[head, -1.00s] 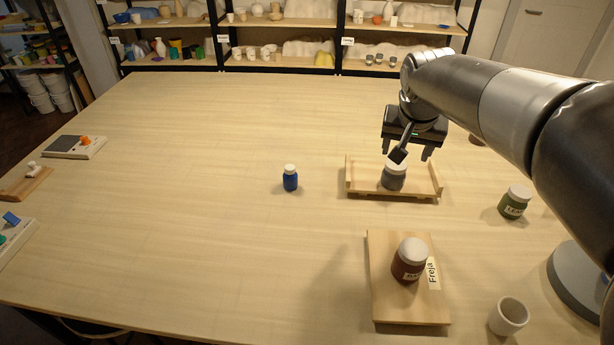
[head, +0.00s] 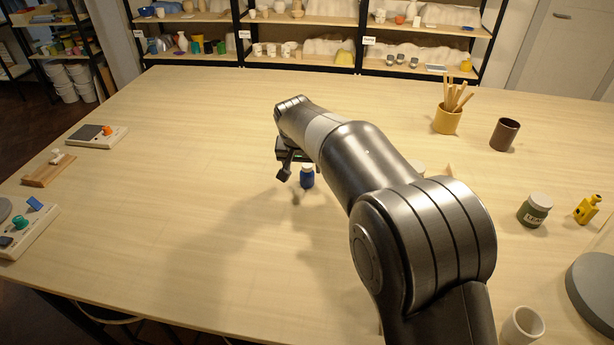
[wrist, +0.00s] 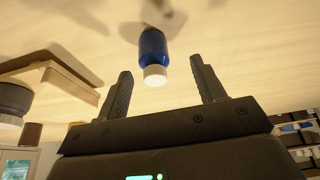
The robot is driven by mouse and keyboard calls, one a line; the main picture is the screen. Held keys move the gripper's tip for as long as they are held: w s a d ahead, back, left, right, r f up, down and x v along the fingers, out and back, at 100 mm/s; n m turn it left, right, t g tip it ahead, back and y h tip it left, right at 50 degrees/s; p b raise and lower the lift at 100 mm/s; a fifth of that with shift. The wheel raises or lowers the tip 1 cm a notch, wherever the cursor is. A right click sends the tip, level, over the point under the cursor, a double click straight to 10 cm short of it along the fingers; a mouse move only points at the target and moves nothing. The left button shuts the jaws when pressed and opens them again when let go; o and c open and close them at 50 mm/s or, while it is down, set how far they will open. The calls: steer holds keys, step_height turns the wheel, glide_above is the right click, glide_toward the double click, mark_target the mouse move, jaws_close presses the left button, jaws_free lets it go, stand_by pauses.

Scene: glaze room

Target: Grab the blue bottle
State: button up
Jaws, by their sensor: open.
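The blue bottle (head: 307,177) with a white cap stands upright on the table, just beside my gripper (head: 290,170) in the head view. My arm partly hides the gripper there, and its fingers are hard to make out. In the wrist view, my gripper (wrist: 160,95) is open, its two fingers apart. The blue bottle (wrist: 153,50) appears ahead of the fingertips, in the gap between them, with its white cap toward the gripper. Nothing is held.
A wooden tray (wrist: 50,65) and a dark jar (wrist: 12,100) are at the left of the wrist view; my arm mostly hides them in the head view. A green jar (head: 535,210) and a white cup (head: 522,327) stand at right. The table's left middle is clear.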

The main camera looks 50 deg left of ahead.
mark_target(306, 171)
steer(key=x, duration=0.6)
steer(key=shift+w+d, duration=0.25)
steer(key=shift+w, duration=0.05)
steer(key=shift+c, duration=0.2)
steer(key=shift+r, duration=0.1)
steer(key=c, duration=1)
steer(key=shift+c, duration=0.2)
